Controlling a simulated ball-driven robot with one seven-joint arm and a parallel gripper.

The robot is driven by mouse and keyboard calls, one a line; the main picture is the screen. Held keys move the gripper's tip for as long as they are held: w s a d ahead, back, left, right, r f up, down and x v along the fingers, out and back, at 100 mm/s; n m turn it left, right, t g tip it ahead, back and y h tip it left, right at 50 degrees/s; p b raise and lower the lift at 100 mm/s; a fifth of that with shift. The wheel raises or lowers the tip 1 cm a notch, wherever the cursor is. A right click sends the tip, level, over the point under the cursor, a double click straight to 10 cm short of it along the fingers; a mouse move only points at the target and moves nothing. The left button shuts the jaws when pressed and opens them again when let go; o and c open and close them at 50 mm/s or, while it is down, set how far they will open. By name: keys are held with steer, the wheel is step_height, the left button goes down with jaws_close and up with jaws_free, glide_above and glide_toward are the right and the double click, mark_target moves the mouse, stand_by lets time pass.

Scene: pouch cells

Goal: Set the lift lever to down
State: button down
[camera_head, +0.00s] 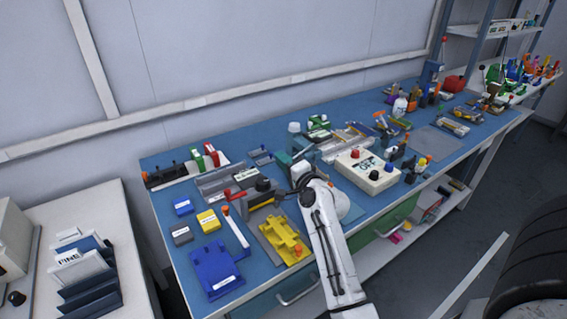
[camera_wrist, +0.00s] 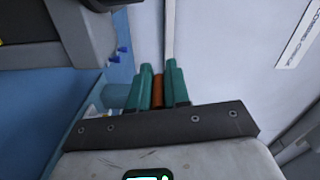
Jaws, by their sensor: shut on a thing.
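In the wrist view my gripper (camera_wrist: 158,88) has its two green fingers closed on an orange-brown handle (camera_wrist: 157,92). It looks like the grip of the lift lever, but the rest of the lever is hidden by the fingers. A dark grey device (camera_wrist: 75,35) stands beside the fingers at upper left, apart from them. In the head view my arm reaches over the middle of the bench, and its end hides the handle there. The lever's position cannot be made out.
The blue bench (camera_head: 258,138) is crowded. A blue tray (camera_head: 215,268) and a yellow fixture (camera_head: 282,236) lie left of my arm. A grey mat (camera_head: 437,142) farther right is bare.

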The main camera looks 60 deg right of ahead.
steer(key=shift+f, duration=0.15)
steer(key=c, duration=1.1)
jaws_free()
steer(key=v, duration=1)
steer(key=shift+s+a+b, duration=0.2)
steer(key=shift+s+b, duration=0.1)
steer(key=shift+s, duration=0.05)
